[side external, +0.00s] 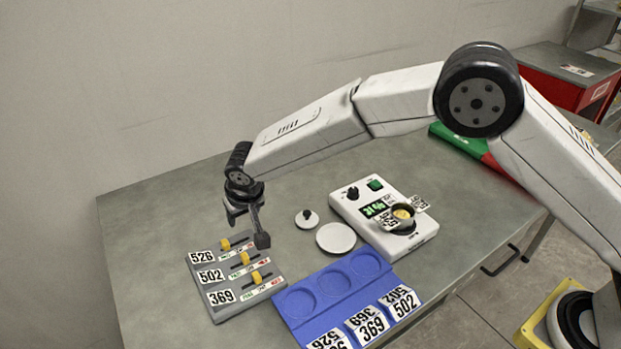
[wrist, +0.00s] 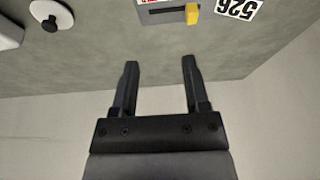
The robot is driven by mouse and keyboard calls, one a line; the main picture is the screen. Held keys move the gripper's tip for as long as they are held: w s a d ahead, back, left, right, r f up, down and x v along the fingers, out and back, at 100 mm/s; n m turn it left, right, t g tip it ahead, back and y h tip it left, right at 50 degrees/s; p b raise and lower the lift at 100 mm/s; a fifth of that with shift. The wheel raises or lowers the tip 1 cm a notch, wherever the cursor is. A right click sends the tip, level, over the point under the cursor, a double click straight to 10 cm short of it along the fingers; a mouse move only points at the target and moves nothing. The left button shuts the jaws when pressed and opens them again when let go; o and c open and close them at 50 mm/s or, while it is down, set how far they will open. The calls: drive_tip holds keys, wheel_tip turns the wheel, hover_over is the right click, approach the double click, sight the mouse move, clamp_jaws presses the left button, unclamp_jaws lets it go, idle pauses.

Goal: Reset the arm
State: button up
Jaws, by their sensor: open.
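My gripper (side external: 247,222) is open and empty, above the table near the back end of the slider board (side external: 236,309). In the wrist view my gripper (wrist: 160,68) shows two fingers spread apart with nothing between them. The board carries yellow sliders and labels 526, 502 and 369. Its 526 end, with one yellow slider (wrist: 192,14), shows at the top of the wrist view. A white scale (side external: 415,245) with a lit green display stands to the right. A small labelled cup (side external: 393,222) sits on it.
A blue tray (side external: 328,305) with round recesses and number cards lies at the front. A white disc (side external: 336,238) and a small black-knobbed white lid (side external: 307,219) lie between board and scale. The table's left back area (side external: 150,220) is clear; a wall stands behind.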

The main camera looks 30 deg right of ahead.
drive_tip(key=s+d+r+g, duration=0.1)
drive_tip(key=s+d+r, duration=0.3)
drive_tip(key=d, duration=0.5)
drive_tip(key=s+d+r, duration=0.1)
drive_tip(key=s+d, duration=0.4)
drive_tip(key=d, duration=0.5)
drive_tip(key=s+d, duration=0.5)
drive_tip(key=s, duration=0.3)
drive_tip(key=s+d, duration=0.5)
drive_tip(key=s, duration=0.3)
drive_tip(key=shift+s+d+g, duration=0.2)
drive_tip(key=shift+s+g, duration=0.1)
